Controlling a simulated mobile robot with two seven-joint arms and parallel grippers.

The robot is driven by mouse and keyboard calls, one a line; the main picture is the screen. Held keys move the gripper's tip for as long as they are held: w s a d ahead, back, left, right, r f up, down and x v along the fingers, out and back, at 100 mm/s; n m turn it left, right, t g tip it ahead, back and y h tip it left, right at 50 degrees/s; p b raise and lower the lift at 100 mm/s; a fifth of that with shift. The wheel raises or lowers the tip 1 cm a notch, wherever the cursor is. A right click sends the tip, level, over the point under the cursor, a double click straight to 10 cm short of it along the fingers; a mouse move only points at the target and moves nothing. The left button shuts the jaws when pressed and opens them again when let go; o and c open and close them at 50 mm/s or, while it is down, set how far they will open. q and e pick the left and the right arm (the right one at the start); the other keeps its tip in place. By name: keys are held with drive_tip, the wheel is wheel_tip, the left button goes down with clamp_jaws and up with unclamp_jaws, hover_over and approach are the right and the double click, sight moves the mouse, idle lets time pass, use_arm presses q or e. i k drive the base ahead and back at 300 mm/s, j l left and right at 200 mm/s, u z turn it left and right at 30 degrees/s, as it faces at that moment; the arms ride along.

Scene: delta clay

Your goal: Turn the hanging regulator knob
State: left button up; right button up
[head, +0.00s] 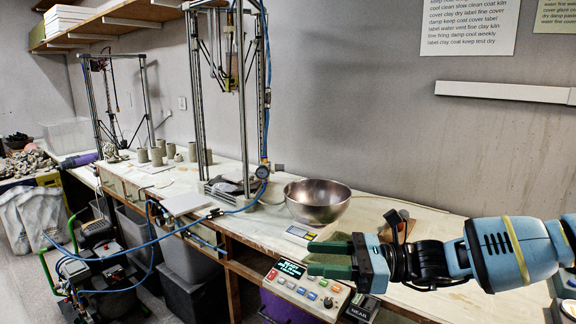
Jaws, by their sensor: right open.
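A small regulator with a round gauge (262,171) hangs on the blue air hose beside the front post of the large metal frame, left of the steel bowl. Its knob is too small to make out clearly. My right gripper (312,258) comes in from the right, with two green fingers pointing left. It is open and empty, lower in the picture and to the right of the regulator, apart from it. My left gripper does not show.
A steel bowl (317,200) stands on the long workbench (240,236) right of the regulator. A control box (305,289) with coloured buttons sits below my right gripper. The tall metal frame (191,95) stands behind the regulator. Blue hoses (150,243) run along the bench's front.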

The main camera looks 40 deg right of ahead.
sight(278, 167)
drive_tip(key=i+l, duration=1.25)
drive_tip(key=l, duration=0.15)
